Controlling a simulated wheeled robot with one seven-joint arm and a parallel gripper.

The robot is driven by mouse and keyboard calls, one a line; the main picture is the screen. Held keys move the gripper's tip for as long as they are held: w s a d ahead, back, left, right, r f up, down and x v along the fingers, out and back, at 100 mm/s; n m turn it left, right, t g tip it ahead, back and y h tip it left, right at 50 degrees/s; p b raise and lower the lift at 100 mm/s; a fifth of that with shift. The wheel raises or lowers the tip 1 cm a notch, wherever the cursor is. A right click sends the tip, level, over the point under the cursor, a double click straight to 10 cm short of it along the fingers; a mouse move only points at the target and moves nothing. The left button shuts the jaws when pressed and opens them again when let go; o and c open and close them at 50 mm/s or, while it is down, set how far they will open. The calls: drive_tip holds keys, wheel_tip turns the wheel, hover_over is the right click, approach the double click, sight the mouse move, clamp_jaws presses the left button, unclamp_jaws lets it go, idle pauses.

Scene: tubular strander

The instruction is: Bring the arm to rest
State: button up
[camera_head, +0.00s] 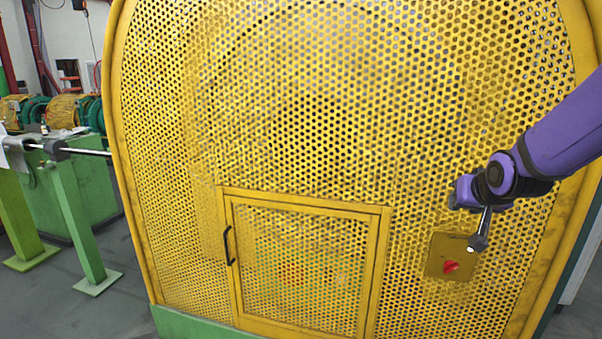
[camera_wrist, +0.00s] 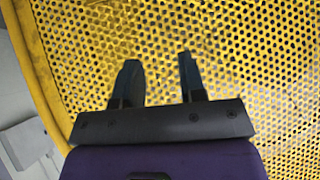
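My purple arm (camera_head: 562,140) reaches in from the right edge of the head view, in front of the yellow perforated guard (camera_head: 330,110). Its end hangs above and to the right of a small yellow switch plate (camera_head: 436,262) with a red knob (camera_head: 450,267). In the wrist view my gripper (camera_wrist: 158,62) shows two dark fingers standing apart, with nothing between them but the perforated guard behind. The fingers cannot be made out clearly in the head view. A short grey rod-like part (camera_head: 483,230) shows below the arm's end; I cannot tell what it belongs to.
A framed mesh door (camera_head: 300,265) with a black handle (camera_head: 229,245) is low in the guard and closed. A green stand (camera_head: 78,225) carrying a metal shaft (camera_head: 90,152) is at the left. Grey floor shows at the lower left.

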drive_tip(key=s+a+r+n+g, duration=0.1)
drive_tip(key=s+r, duration=0.3)
drive_tip(key=s, duration=0.9)
drive_tip(key=s+a+r+n+g+y, duration=0.1)
drive_tip(key=s+a+r+g, duration=0.2)
drive_tip(key=s, duration=1.1)
drive_tip(key=shift+a+r+n+g, duration=0.3)
drive_tip(key=shift+a+r, duration=0.05)
drive_tip(key=shift+r, duration=0.35)
